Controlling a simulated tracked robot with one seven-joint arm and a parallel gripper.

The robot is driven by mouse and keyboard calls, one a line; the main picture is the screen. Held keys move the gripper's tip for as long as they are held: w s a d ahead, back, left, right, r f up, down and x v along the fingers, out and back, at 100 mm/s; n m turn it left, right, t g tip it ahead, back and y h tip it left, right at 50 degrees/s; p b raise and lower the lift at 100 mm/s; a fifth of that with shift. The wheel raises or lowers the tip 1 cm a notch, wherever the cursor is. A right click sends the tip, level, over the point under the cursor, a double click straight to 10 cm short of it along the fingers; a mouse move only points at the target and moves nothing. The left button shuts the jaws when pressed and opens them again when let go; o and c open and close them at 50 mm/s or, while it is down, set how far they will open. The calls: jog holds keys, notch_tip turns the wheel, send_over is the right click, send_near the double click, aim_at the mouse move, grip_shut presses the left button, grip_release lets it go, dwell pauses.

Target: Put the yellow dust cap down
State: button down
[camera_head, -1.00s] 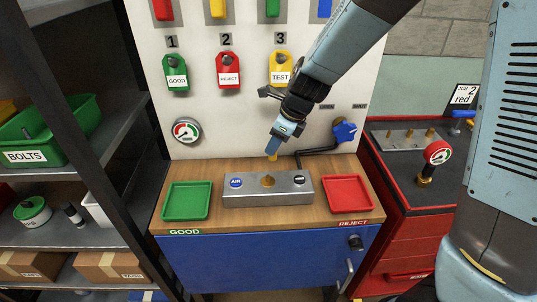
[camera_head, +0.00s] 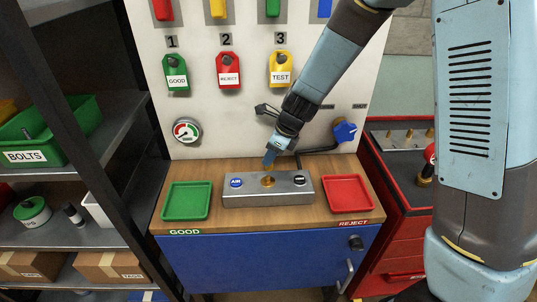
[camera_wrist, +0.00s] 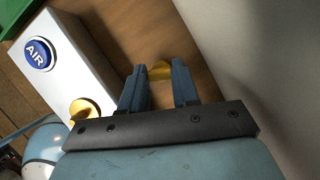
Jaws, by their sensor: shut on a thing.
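My gripper (camera_head: 269,163) points down over the wooden bench, close behind the grey metal block (camera_head: 240,199). In the head view I cannot make the cap out at the fingertips. A brass fitting (camera_head: 268,182) stands on top of the block, in front of the gripper; it also shows in the wrist view (camera_wrist: 85,110), left of the fingers. The cap is apart from the fitting.
A green tray (camera_head: 186,215) lies left of the block and a red tray (camera_head: 349,207) lies right of it. The block carries a blue AIR button (camera_head: 236,183). A panel with hanging tags, a gauge (camera_head: 186,131) and a blue valve handle (camera_head: 345,131) stands behind. Bare bench wood (camera_head: 225,166) shows behind the block.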

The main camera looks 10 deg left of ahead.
jog(key=shift+f, duration=0.1)
jog(key=c, duration=0.8)
grip_release()
jog(key=v, duration=0.6)
jog(key=d, duration=0.4)
jog(key=s+d, duration=0.1)
jog(key=d, duration=0.2)
jog(key=s+d, duration=0.1)
jog(key=d, duration=0.3)
jog(key=shift+d+f, duration=0.3)
jog(key=shift+f, duration=0.05)
jog(key=s+d+r+n+t+h, duration=0.1)
jog(key=s+d+r+n, duration=0.4)
jog(key=d+r+n, duration=0.1)
jog(key=s+d+r+n+t+h, duration=0.2)
jog(key=s+d+r+n, duration=0.4)
jog(key=d+r+n, duration=0.1)
jog(key=s+d+r+n+t+h, duration=0.1)
jog(key=s+d+r+n+t, duration=0.1)
jog(key=s+d+r+n, duration=0.3)
jog(key=shift+s+d+r+n, duration=0.1)
jog(key=shift+d+r+n, duration=0.25)
jog(key=shift+r, duration=0.25)
jog(key=shift+s+d+r+n, duration=0.1)
jog(key=shift+d+r+n, duration=0.2)
jog(key=shift+r, duration=0.35)
jog(key=shift+d+r+n, duration=0.25)
jog(key=shift+d+r, duration=0.2)
jog(key=shift+r, duration=0.15)
